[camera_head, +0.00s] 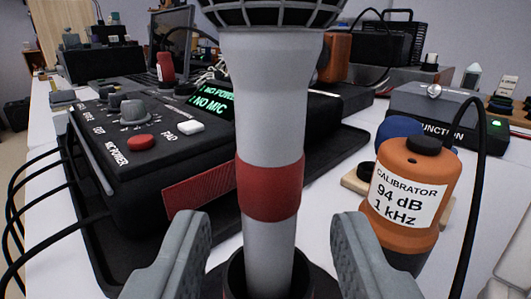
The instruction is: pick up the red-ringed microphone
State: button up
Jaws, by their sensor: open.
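The red-ringed microphone (268,120) stands upright in the middle of the view, close to me. It has a pale grey body with a red band (270,188) and a dark mesh head cut off by the top edge. Its lower end sits in a dark round holder (236,275). My gripper (269,235) is open, with one grey finger on each side of the lower body, below the red band. Gaps show between the fingers and the microphone, and I see no contact.
A black control box (150,165) with knobs and cables stands at left, behind the microphone. An orange calibrator (405,195) stands close at right, beside a black cable (475,200). A grey function box (440,115) is behind it. White table shows between them.

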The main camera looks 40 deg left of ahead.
jog(key=shift+x, duration=1.4)
grip_shut()
jog(key=shift+r, duration=0.1)
notch_tip(320, 180, up, 10)
jog(key=shift+f, duration=0.1)
